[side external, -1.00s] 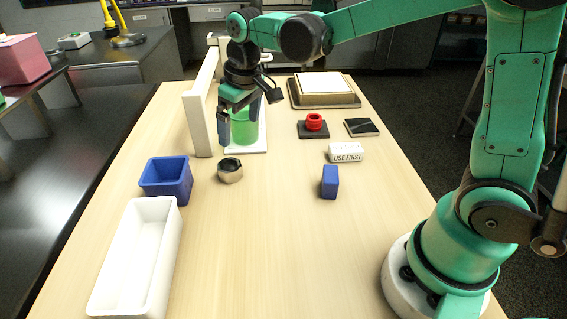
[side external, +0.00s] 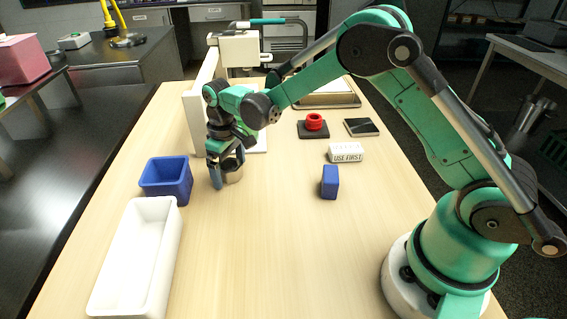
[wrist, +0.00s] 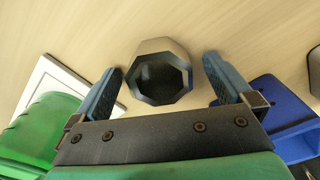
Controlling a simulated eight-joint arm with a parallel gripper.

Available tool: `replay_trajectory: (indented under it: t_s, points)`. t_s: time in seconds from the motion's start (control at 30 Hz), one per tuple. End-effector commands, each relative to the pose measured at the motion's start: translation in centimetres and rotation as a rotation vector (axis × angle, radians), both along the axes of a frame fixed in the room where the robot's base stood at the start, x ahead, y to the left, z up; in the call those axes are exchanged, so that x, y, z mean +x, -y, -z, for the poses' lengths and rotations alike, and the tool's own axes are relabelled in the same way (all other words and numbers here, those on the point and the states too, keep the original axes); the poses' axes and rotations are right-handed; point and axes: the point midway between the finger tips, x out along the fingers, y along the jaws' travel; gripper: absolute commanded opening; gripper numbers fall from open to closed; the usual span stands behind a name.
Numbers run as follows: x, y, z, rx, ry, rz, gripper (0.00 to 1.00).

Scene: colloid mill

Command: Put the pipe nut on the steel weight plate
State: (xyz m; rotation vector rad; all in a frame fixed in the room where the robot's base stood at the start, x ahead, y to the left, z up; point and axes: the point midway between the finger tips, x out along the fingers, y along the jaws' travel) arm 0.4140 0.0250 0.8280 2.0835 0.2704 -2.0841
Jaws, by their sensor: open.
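The pipe nut (side external: 233,174), a tan-grey ring with a dark hole, lies on the table and is partly hidden by my gripper (side external: 228,171) in the side view. In the wrist view the nut (wrist: 162,72) sits between my two blue fingers, with a gap on each side. My gripper is open, low over the nut. Two dark flat squares lie at the right: one (side external: 361,127) is bare and glossy, the other (side external: 314,135) carries a red ring (side external: 314,121). I cannot tell for sure which is the steel weight plate.
A blue bin (side external: 166,178) stands left of my gripper, with a long white tray (side external: 134,262) nearer. A blue block (side external: 330,182) and a white "USE FIRST" block (side external: 346,152) stand right. A green container (wrist: 38,122) shows in the wrist view. The middle table is clear.

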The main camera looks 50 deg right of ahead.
Motion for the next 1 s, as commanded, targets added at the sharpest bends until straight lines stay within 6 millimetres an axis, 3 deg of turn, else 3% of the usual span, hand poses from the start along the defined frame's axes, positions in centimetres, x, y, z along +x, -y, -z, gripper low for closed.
replay_trajectory:
  t_s: [0.13,0.17,0.5,0.83,1.0]
  points:
    - [0.0,0.0,0.0,0.0,0.0,0.0,1.0]
    - [0.0,0.0,0.0,0.0,0.0,0.0,0.94]
    - [0.0,0.0,0.0,0.0,0.0,0.0,0.0]
    - [0.0,0.0,-0.6,0.0,0.0,0.0,0.0]
    - [0.0,0.0,-2.9,0.0,0.0,0.0,0.0]
